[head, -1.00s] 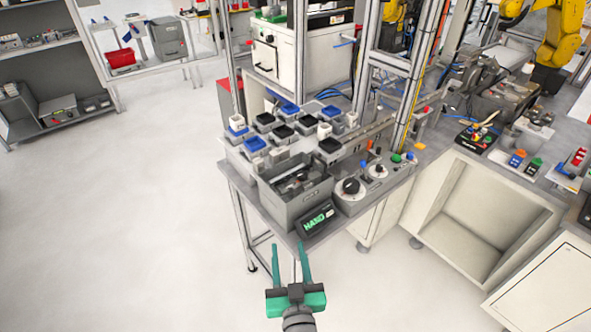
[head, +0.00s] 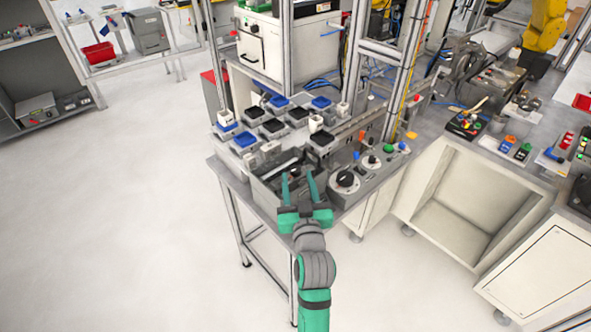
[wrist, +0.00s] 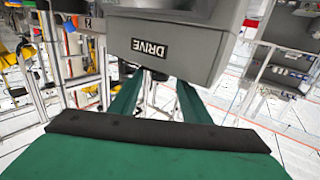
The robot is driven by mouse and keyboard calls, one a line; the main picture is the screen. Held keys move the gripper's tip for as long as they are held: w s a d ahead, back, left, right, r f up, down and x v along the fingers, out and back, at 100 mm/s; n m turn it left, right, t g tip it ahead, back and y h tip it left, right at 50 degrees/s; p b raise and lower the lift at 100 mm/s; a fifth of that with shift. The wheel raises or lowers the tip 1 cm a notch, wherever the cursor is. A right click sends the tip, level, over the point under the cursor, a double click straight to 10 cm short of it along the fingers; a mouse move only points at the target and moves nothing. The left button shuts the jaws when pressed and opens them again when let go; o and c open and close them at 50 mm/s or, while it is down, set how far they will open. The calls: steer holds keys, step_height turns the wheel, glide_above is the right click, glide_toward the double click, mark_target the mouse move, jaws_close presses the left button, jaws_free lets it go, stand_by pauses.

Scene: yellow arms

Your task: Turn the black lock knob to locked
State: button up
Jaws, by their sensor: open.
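The black lock knob (head: 346,179) is most likely the large round black knob on the grey control box (head: 362,190) at the table's front right corner. A smaller knob (head: 371,161) sits behind it on a white disc. My gripper (head: 299,174) is open and empty, with two green fingers apart. In the head view it appears over the grey bin, left of the black knob, and not touching the knob. The wrist view shows my gripper's fingers (wrist: 155,98) near a grey box marked DRIVE (wrist: 165,45); the knob does not show there.
The open grey bin (head: 262,190) stands left of the control box. A metal upright (head: 398,75) rises behind the control box. Clear floor (head: 130,230) lies left of the table.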

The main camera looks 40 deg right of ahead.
mark_target(297, 175)
steer(key=shift+x, duration=2.3)
steer(key=c, duration=1)
